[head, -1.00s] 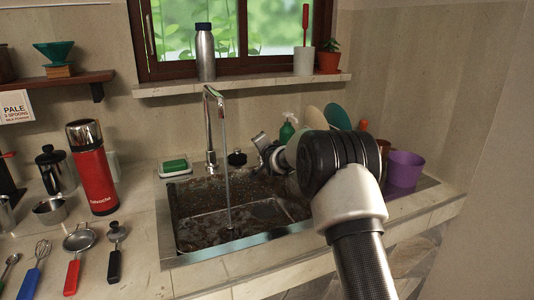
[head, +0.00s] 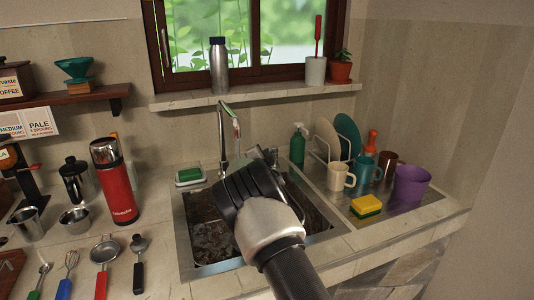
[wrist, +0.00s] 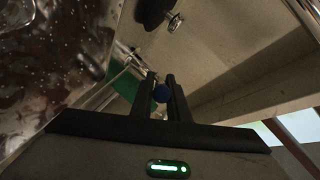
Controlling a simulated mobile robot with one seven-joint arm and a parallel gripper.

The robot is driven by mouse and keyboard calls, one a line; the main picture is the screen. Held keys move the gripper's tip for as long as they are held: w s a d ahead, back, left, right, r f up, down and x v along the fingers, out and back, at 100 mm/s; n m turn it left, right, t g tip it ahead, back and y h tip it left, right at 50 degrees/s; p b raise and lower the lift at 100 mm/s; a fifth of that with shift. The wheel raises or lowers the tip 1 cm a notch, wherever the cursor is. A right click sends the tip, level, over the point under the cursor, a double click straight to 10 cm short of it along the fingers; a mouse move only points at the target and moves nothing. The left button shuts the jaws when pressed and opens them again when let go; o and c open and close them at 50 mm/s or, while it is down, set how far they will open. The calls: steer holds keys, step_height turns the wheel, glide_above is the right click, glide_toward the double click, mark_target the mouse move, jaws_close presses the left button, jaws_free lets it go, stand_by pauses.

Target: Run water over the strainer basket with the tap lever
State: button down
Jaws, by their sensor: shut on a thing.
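The chrome tap (head: 222,140) stands behind the sink (head: 190,235) in the head view. A thin pale streak shows below its spout; my arm hides the space lower down. In the head view my gripper is mostly hidden behind my arm. A dim round shape (wrist: 90,62) in the wet sink may be the strainer basket, but it is too dark to be sure.
A green sponge in a dish (head: 190,175) lies left of the tap. A red flask (head: 115,185) stands farther left. Mugs (head: 340,176), a yellow sponge (head: 366,206) and a purple tub (head: 411,184) occupy the right-hand drainer. The window sill (head: 255,95) runs above.

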steer(key=c, duration=1.8)
jaws_free()
steer(key=shift+s, duration=0.1)
steer(key=v, duration=1.7)
steer(key=shift+p, duration=0.35)
steer(key=shift+a, duration=0.1)
